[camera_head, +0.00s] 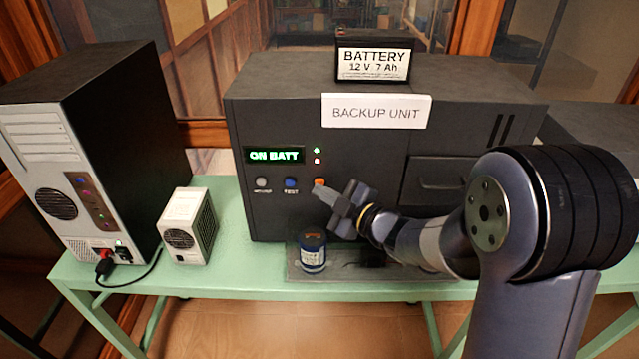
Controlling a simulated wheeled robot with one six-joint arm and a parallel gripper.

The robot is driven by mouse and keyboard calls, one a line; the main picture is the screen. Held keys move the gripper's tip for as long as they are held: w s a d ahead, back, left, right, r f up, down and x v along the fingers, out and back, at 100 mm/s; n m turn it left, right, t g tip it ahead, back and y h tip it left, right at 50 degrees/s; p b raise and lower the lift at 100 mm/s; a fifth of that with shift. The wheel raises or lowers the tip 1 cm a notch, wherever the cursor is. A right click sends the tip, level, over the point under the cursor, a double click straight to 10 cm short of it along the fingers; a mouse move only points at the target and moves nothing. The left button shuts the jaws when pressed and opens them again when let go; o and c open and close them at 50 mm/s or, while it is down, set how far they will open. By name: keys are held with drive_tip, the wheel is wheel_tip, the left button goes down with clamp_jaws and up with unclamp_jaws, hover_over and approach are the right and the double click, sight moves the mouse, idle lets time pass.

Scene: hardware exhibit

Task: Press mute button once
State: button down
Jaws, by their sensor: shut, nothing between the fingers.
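The dark backup unit (370,150) stands on the green table with a lit green "ON BATT" display (274,155). Below the display is a row of three buttons. A grey button (262,183) is at left with a label too small to read. A blue button (291,183) marked "TEST" is in the middle. An orange button (319,182) is at right; no label shows under it, where my gripper covers the panel, and I read "mute" nowhere. My gripper (319,193) is shut and empty, its tip at the orange button's lower edge. I cannot tell whether they touch.
A battery (373,58) sits on top of the unit. A small blue jar (312,253) stands on a tray (340,273) below my gripper. A small white box (187,228) and a computer tower (100,140) with a black cable are at left.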

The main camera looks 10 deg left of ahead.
drive_tip(key=shift+w+a, duration=0.1)
drive_tip(key=shift+w, duration=0.3)
drive_tip(key=shift+s, duration=0.1)
idle(0.5)
drive_tip(key=shift+s+d+b, duration=0.2)
drive_tip(key=shift+s+b, duration=0.3)
drive_tip(key=shift+s, duration=0.25)
drive_tip(key=shift+s+d+b, duration=0.2)
drive_tip(key=shift+s+b, duration=0.05)
drive_tip(key=shift+s, duration=0.55)
drive_tip(key=shift+s+d+b, duration=0.2)
drive_tip(key=shift+s+b, duration=0.1)
drive_tip(key=shift+s, duration=0.55)
drive_tip(key=shift+s+d+b, duration=0.2)
drive_tip(key=shift+s+b, duration=0.05)
drive_tip(key=shift+s, duration=0.55)
